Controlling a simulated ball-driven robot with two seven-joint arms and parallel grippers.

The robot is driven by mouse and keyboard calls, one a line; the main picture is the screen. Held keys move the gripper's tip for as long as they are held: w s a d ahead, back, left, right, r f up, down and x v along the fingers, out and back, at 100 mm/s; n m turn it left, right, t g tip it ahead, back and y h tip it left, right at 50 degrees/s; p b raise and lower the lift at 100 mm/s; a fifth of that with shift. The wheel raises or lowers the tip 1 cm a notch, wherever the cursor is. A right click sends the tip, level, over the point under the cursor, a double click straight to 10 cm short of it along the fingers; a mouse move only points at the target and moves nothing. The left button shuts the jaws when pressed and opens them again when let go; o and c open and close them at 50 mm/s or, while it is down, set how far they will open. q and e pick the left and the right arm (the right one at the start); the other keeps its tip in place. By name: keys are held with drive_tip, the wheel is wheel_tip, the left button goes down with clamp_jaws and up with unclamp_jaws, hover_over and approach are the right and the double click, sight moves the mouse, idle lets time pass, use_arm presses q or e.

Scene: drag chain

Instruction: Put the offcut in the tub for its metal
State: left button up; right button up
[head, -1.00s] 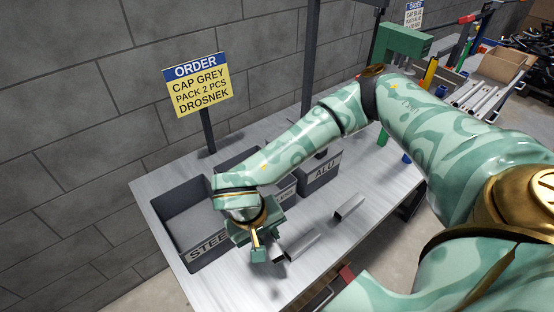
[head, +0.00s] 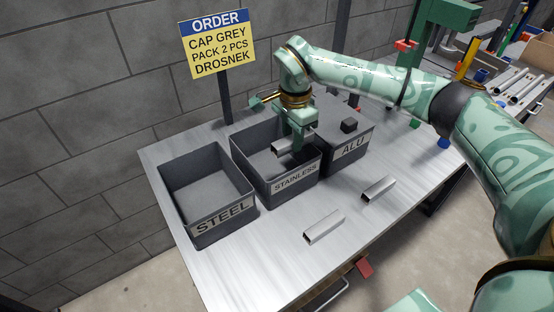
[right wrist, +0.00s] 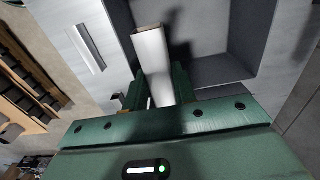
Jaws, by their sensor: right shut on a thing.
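My right gripper (head: 298,138) is shut on a short grey metal offcut (head: 284,147) and holds it over the tub labelled STAINLESS (head: 296,181). In the right wrist view the offcut (right wrist: 151,48) sticks out from between the fingers (right wrist: 157,88), with its hollow end showing and the tub's inside beside it. The tub labelled STEEL (head: 223,217) stands to the left, open and empty. The tub labelled ALU (head: 352,147) stands to the right; its top looks covered, with a dark block on it. My left gripper is not in view.
Two more metal profile pieces lie on the table, one near the front (head: 324,226) and one farther right (head: 378,188). An order sign (head: 218,45) stands behind the tubs. A green stand (head: 440,50) is at the back right. The table's front left is clear.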

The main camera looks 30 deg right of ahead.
drive_tip(key=f, duration=0.1)
drive_tip(key=w+a+f, duration=0.1)
drive_tip(key=w+a+f+b, duration=0.1)
drive_tip(key=f, duration=0.1)
drive_tip(key=shift+w, duration=0.1)
drive_tip(key=f, duration=0.1)
drive_tip(key=f+b, duration=0.1)
drive_tip(key=f, duration=0.1)
drive_tip(key=shift+w+a+f+b, duration=0.15)
drive_tip(key=shift+a+f+b, duration=0.1)
drive_tip(key=shift+f+b, duration=0.1)
drive_tip(key=shift+w+r, duration=0.1)
drive_tip(key=shift+f, duration=0.55)
drive_tip(key=o, duration=1.1)
drive_tip(key=shift+c, duration=0.2)
